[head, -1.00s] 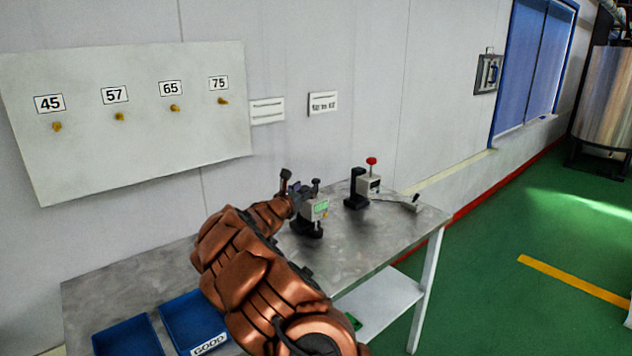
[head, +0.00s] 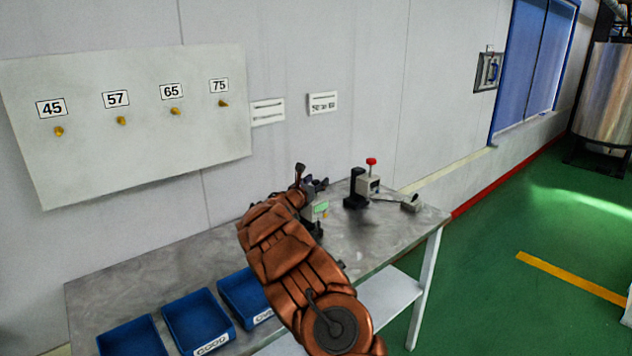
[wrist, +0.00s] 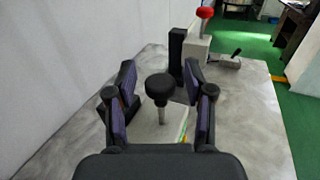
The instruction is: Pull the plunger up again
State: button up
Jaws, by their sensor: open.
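In the wrist view a black round knob on a silver stem, the plunger (wrist: 160,90), stands upright between the two fingers of my gripper (wrist: 160,96). The fingers are open, one on each side of the knob, with a gap visible on both sides. The pale gauge body (wrist: 152,130) with a green display edge lies below it, partly hidden by my gripper. In the head view the gauge (head: 314,210) stands on the table, and my arm and gripper (head: 307,182) cover much of it, including most of the plunger.
A second device with a red knob (head: 371,163) and a black post stands to the right on the metal table (head: 390,235). Blue bins (head: 198,322) sit at the front left. A board (head: 120,130) with numbered pegs hangs on the wall (head: 330,50) behind.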

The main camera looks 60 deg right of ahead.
grip_shut()
dwell(0.5)
